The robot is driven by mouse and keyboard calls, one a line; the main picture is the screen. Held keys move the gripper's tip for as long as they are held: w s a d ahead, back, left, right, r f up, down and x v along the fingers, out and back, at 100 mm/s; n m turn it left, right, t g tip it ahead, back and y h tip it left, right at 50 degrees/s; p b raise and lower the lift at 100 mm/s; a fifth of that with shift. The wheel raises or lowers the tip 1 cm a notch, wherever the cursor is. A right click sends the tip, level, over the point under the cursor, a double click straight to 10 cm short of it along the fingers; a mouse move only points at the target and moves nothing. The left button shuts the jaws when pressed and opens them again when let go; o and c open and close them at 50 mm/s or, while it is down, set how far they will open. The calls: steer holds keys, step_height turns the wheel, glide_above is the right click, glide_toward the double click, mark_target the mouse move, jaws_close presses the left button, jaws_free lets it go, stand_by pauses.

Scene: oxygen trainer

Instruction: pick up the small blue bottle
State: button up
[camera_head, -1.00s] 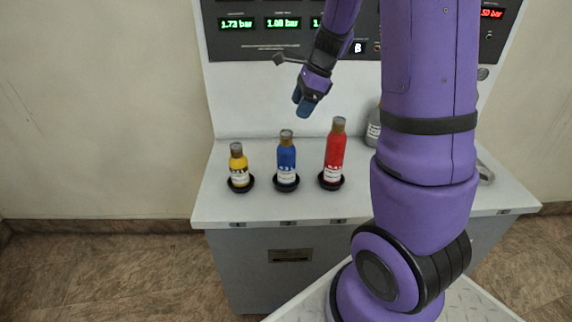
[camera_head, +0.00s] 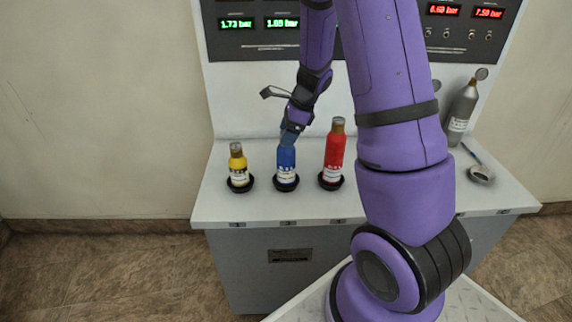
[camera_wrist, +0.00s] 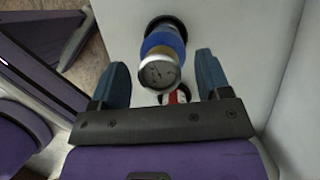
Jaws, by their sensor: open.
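The small blue bottle (camera_head: 286,164) stands upright in a black round holder on the white bench top, between the yellow and red bottles. In the wrist view the blue bottle (camera_wrist: 160,52) shows from above, its round gauge-like cap facing the camera. My gripper (camera_head: 287,138) is at the top of the blue bottle in the head view and hides its cap. In the wrist view my gripper (camera_wrist: 160,80) is open, one finger on each side of the cap, with gaps between fingers and cap.
The yellow bottle (camera_head: 238,168) stands left of the blue one and the taller red bottle (camera_head: 334,152) right of it, each in a black holder. A panel with pressure displays (camera_head: 255,40) rises behind.

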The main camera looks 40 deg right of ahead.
steer(key=shift+w+a+f, duration=0.1)
steer(key=shift+a+f, duration=0.1)
steer(key=shift+f, duration=0.45)
jaws_close()
steer(key=shift+r, duration=0.15)
